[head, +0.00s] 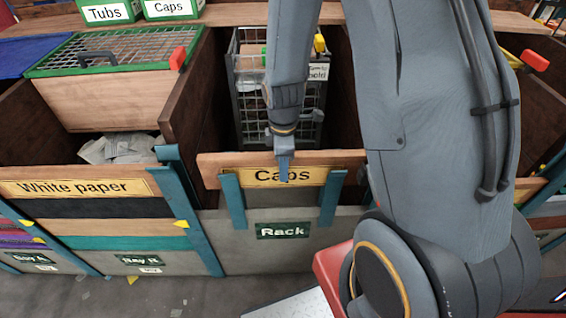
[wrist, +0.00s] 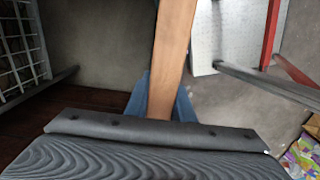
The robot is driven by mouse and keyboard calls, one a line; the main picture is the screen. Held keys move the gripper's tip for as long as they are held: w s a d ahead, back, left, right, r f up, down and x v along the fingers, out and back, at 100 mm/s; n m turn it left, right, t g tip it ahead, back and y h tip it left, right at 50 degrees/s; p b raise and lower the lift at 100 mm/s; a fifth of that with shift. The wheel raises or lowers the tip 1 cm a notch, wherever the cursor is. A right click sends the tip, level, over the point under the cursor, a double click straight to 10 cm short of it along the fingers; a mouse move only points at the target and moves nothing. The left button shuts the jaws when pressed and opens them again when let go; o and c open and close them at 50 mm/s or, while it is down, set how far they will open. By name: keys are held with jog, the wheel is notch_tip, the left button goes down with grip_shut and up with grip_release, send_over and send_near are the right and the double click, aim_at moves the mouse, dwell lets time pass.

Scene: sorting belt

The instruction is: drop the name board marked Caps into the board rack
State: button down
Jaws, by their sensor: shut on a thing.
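The name board marked Caps (head: 205,172) is a long wooden plank with a yellow label, roughly level at the rack in the head view. My gripper (head: 284,168) is shut on its top edge near the middle. The board rack (head: 232,205) has two teal uprights and a green Rack sign (head: 283,230) on a grey panel. The uprights' tops overlap the board's lower part, and bare grey panel shows below it.
A wire cage (head: 250,100) stands in the bay behind the rack. To the left, a White paper board (head: 85,188) sits in a neighbouring rack. Green bins marked Tubs (head: 110,13) and Caps (head: 172,8) stand at the back. Dark partitions (head: 187,85) flank the bay.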

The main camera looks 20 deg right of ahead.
aim_at(283, 186)
notch_tip(283, 186, down, 15)
jog(key=b, duration=0.7)
jog(key=shift+r+b, duration=0.15)
jog(key=shift+b, duration=0.25)
jog(key=shift+f, duration=0.2)
jog(key=shift+f+b, duration=0.35)
jog(key=shift+f, duration=0.2)
jog(key=c, duration=1.4)
grip_release()
jog(key=shift+c, duration=0.2)
jog(key=shift+r, duration=3.95)
